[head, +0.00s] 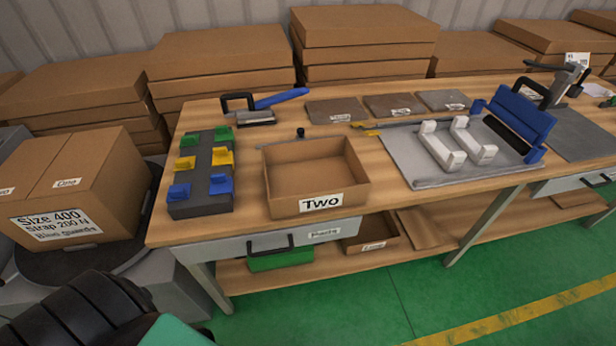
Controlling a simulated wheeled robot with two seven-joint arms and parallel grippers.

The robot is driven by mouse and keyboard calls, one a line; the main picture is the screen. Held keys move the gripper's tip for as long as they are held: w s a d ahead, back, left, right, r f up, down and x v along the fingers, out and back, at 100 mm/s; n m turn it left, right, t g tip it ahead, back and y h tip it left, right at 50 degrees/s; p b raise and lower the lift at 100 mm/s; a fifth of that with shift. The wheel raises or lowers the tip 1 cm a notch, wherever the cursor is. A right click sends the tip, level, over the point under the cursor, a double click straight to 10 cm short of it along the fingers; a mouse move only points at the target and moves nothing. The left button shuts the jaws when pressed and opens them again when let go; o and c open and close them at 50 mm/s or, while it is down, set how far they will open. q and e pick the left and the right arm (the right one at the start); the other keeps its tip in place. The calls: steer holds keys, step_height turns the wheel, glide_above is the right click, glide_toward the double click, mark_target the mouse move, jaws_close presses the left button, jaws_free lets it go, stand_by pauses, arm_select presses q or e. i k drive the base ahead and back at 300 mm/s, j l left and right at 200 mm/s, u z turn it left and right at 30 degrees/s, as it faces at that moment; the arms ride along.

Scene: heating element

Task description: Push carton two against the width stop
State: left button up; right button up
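Carton two (285,206) is an open, empty brown box with a white label reading "Two". It stands upright near the front edge of the wooden workbench (400,192). To its right a grey plate (412,172) carries two white brackets (440,151) and a blue upright fixture (522,112). A clear gap separates the carton from the plate. I cannot tell which part is the width stop. Neither of my grippers is in the head view.
A dark block with green, yellow and blue clips (203,192) stands left of the carton. A thin rod (300,134) lies behind it. Carton one (75,195) is at far left. A blue-handled tool (275,99) and flat pads (335,110) lie farther back.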

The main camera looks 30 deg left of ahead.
mark_target(303, 178)
steer(key=i+l+u, duration=0.1)
steer(key=u, duration=0.35)
steer(key=l+u, duration=0.2)
steer(key=u, duration=0.25)
steer(key=l+u, duration=0.2)
steer(key=u, duration=0.25)
